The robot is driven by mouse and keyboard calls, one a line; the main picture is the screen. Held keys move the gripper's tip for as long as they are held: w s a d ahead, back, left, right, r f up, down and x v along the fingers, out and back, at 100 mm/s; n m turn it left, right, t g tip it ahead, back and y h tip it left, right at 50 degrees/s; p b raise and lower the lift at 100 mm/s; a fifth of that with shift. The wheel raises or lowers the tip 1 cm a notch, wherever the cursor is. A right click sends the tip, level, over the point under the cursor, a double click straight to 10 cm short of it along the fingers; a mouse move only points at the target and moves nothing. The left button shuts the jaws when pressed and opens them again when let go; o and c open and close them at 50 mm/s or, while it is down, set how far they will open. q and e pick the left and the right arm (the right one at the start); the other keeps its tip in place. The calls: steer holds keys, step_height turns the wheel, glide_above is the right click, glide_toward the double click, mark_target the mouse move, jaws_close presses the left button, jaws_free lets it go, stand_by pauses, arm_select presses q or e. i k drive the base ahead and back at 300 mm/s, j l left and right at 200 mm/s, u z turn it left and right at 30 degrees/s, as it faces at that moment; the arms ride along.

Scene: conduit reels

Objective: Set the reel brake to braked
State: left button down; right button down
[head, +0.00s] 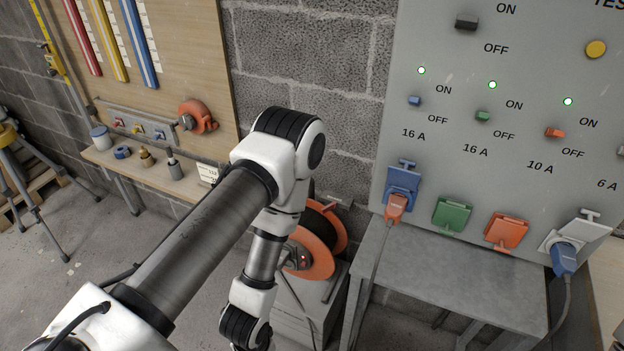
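An orange reel (319,258) with dark cable wound on it stands on a grey stand low in the middle of the head view. A small red part shows near its hub. My arm hides the left side of the reel, and I cannot make out the brake or its setting. The arm comes in from the lower left, bends at a white and black joint above the reel and runs down in front of it. Its gripper is below the picture's edge. My other gripper is not in view either.
A grey panel (440,130) with switches and sockets stands right of the reel; an orange plug (396,209) and a blue plug (564,258) are in it. A grey table (455,285) is below. A shelf (142,177) with small parts and a tripod (28,190) are left.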

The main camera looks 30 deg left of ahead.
mark_target(333, 205)
steer(key=u, duration=1)
